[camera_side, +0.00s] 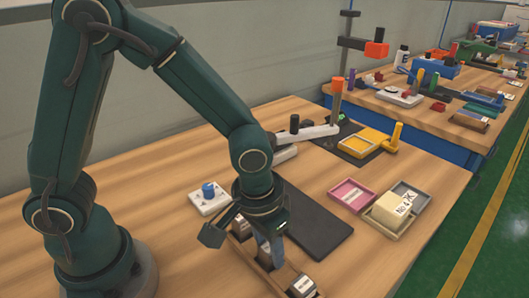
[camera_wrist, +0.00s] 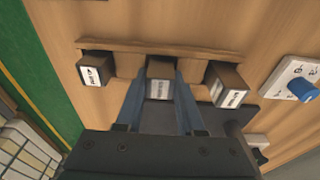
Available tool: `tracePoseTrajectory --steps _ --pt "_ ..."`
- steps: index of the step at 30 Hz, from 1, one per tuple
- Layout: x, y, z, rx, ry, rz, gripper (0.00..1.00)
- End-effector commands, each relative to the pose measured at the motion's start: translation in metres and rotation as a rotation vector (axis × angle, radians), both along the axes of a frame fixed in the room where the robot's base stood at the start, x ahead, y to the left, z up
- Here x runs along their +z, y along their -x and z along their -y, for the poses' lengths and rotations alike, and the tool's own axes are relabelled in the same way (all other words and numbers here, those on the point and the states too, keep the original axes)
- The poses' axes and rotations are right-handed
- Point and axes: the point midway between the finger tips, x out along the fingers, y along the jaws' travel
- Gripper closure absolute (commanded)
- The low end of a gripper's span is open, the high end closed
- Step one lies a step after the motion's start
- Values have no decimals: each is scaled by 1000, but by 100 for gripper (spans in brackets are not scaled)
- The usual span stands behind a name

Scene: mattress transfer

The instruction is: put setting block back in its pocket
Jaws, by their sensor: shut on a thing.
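My gripper (camera_side: 270,256) points down over a wooden rack (camera_side: 250,259) near the front edge of the bench. In the wrist view its two blue-grey fingers (camera_wrist: 161,84) are shut on the middle dark block (camera_wrist: 160,68), the setting block, which has a pale label. The block is in line with the rack's middle pocket; I cannot tell whether it is fully seated. A labelled block (camera_wrist: 97,68) sits in the rack to the left in the wrist view and another (camera_wrist: 228,83) to the right. The fingers hide the pocket's near part.
The wooden rack also shows in the wrist view (camera_wrist: 200,49). A dark mat (camera_side: 318,222) lies behind it. A white plate with a blue knob (camera_side: 209,191) is close to my gripper's left. Pink tray (camera_side: 352,195) and cream box (camera_side: 390,209) stand to the right.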

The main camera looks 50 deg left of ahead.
Motion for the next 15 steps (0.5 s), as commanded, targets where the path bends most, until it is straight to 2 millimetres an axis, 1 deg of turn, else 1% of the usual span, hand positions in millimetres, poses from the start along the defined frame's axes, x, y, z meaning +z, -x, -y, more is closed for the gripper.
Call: tracePoseTrajectory --steps 5,6,8,15 --pt "-3 0 0 0 1 1 100" --pt "-3 0 0 0 0 1 55" --pt "-3 0 0 0 0 1 33" --pt "-3 0 0 0 0 1 33"
